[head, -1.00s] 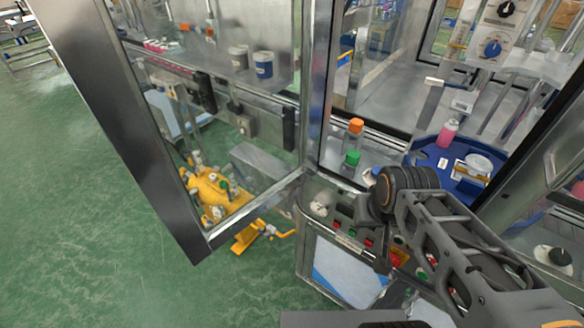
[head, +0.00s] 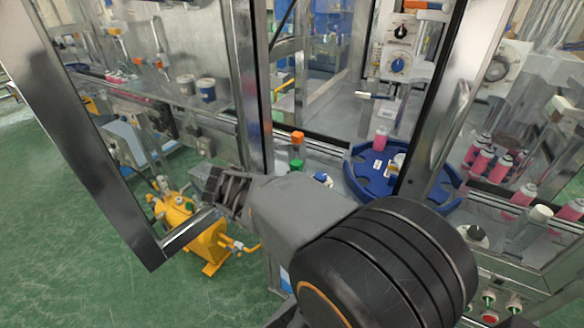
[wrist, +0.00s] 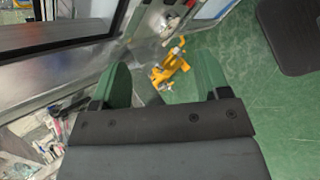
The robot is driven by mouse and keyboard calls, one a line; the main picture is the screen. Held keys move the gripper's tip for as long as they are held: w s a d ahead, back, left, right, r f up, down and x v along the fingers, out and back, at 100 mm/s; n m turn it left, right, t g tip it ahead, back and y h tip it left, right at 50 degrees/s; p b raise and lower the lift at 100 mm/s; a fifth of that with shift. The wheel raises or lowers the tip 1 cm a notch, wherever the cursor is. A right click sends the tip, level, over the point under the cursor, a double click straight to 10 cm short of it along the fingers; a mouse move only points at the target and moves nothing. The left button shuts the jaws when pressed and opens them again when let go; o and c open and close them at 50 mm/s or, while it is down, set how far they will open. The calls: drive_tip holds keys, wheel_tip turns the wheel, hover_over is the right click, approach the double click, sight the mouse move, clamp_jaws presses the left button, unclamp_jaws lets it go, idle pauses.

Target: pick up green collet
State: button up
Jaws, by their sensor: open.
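The green collet (head: 296,164) stands on the grey machine ledge in the head view, just in front of an orange-topped piece (head: 298,139). My arm passes close in front of it, and its lower part is partly hidden. In the wrist view my gripper (wrist: 162,82) shows two green fingers spread wide apart with nothing between them. It is over the green floor and the machine's edge, to the left of the collet in the head view. The collet cannot be made out in the wrist view.
A blue-and-white piece (head: 322,179) stands right of the collet. Further right is a blue round table (head: 357,186) with a pink bottle (head: 380,138). An open framed glass door (head: 95,150) stands at left, close to my gripper. A yellow machine (head: 207,245) is on the floor below.

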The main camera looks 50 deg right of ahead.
drive_tip(key=w+d+r+n+h, duration=0.2)
drive_tip(key=w+d+n+h, duration=0.2)
drive_tip(key=d+n, duration=0.45)
drive_tip(key=n+t, duration=0.1)
approach(295, 164)
drive_tip(key=x, duration=0.3)
drive_tip(key=shift+d+f, duration=0.3)
drive_tip(key=shift+p+x, duration=0.55)
drive_tip(key=shift+x, duration=2.75)
drive_tip(key=shift+w, duration=0.1)
drive_tip(key=c, duration=1.1)
